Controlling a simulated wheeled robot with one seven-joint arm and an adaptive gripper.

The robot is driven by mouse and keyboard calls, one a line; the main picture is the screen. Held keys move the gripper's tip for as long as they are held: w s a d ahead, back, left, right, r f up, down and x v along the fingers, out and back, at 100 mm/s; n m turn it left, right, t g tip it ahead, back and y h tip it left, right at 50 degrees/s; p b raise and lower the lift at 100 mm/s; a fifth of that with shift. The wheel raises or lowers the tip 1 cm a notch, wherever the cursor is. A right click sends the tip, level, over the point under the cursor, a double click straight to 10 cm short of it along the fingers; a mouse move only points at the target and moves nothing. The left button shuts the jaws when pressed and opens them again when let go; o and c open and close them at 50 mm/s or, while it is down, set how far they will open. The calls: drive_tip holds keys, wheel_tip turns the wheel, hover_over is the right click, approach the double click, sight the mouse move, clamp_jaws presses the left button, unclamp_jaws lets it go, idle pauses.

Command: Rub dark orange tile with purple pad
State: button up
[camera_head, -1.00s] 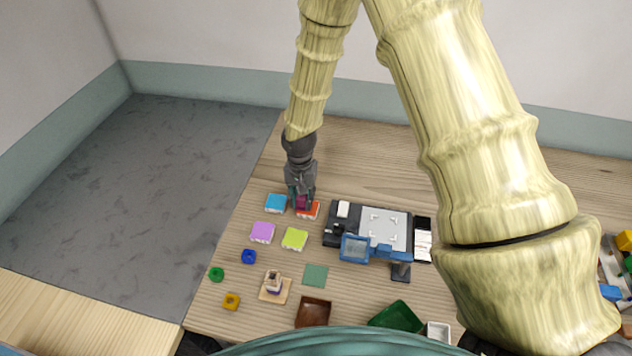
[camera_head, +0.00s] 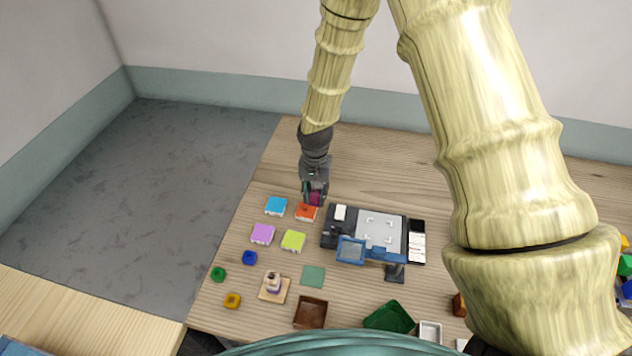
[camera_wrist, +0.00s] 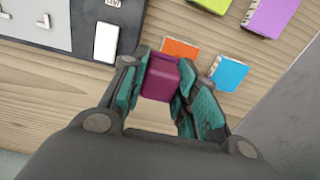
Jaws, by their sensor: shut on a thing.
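My gripper (camera_head: 315,194) is shut on the purple pad (camera_head: 315,199). In the wrist view the pad (camera_wrist: 160,78) sits between the teal fingertips (camera_wrist: 160,85). The dark orange tile (camera_head: 305,214) lies on the table just below and left of the pad in the head view. In the wrist view the tile (camera_wrist: 180,48) shows beyond the pad, which hides part of it. I cannot tell for sure whether pad and tile touch; the pad looks offset to the tile's far right side.
A blue tile (camera_head: 276,206), a purple tile (camera_head: 262,233) and a lime tile (camera_head: 293,240) lie close by. Bare table (camera_head: 400,165) lies behind.

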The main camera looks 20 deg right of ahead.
drive_tip(key=shift+r+p, duration=0.8)
drive_tip(key=shift+r, duration=0.85)
drive_tip(key=shift+d, duration=0.1)
